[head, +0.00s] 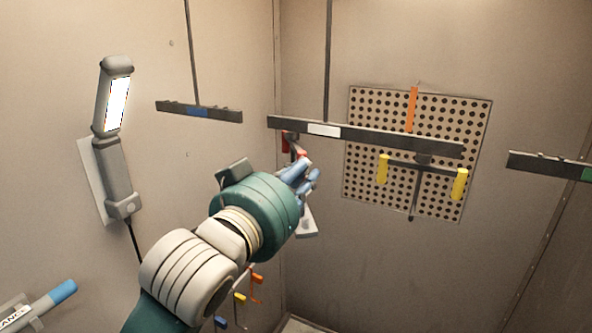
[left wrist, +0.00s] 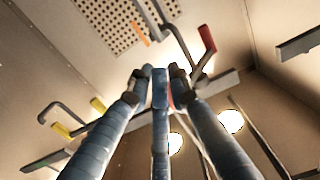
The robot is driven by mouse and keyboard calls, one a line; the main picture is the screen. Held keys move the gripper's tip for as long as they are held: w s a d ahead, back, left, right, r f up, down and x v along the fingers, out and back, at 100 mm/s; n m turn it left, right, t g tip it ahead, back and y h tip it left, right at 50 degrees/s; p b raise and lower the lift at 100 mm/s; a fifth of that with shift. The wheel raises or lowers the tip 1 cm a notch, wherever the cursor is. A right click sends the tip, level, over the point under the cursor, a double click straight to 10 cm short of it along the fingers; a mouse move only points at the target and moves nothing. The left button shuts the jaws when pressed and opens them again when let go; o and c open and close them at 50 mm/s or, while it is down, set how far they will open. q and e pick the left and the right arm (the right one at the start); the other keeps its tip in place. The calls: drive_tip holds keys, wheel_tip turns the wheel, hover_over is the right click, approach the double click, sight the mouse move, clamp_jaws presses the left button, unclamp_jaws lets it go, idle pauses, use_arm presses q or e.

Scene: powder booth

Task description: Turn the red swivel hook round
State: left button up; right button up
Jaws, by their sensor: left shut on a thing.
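The red swivel hook (head: 287,141) hangs under the left end of the dark bar with a white label (head: 324,130). One red end shows above my fingers, another bit of red right at the fingertips. In the left wrist view its free red-tipped arm (left wrist: 207,40) rises to the right of the fingers. My left gripper (head: 304,172) has blue fingers closed together on the hook's other red end; they also meet in the left wrist view (left wrist: 160,86). The fingers hide most of the gripped part. My right gripper is not in view.
A hook with yellow ends (head: 459,184) and an orange-tipped piece (head: 412,108) are on the same bar, before a perforated panel (head: 475,125). Other bars hang left (head: 170,107) and right (head: 530,162). A lit lamp (head: 118,180) is on the left wall.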

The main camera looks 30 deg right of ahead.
use_arm(q)
drive_tip(key=shift+o, duration=0.2)
drive_tip(key=shift+d+r, duration=0.2)
drive_tip(key=shift+d, duration=0.3)
drive_tip(key=shift+d+r, duration=0.15)
drive_tip(key=shift+d, duration=0.3)
drive_tip(key=shift+w+d+p, duration=0.2)
drive_tip(key=shift+d, duration=0.3)
drive_tip(key=shift+w+d+p, duration=0.2)
drive_tip(key=shift+d, duration=0.3)
drive_tip(key=shift+c, duration=0.3)
drive_tip(key=o, duration=0.6)
drive_tip(key=shift+w+f, duration=0.1)
drive_tip(key=shift+f, duration=0.05)
drive_tip(key=shift+a, duration=0.2)
drive_tip(key=p+v, duration=0.1)
drive_tip(key=v, duration=0.8)
drive_tip(key=shift+d+f, duration=0.15)
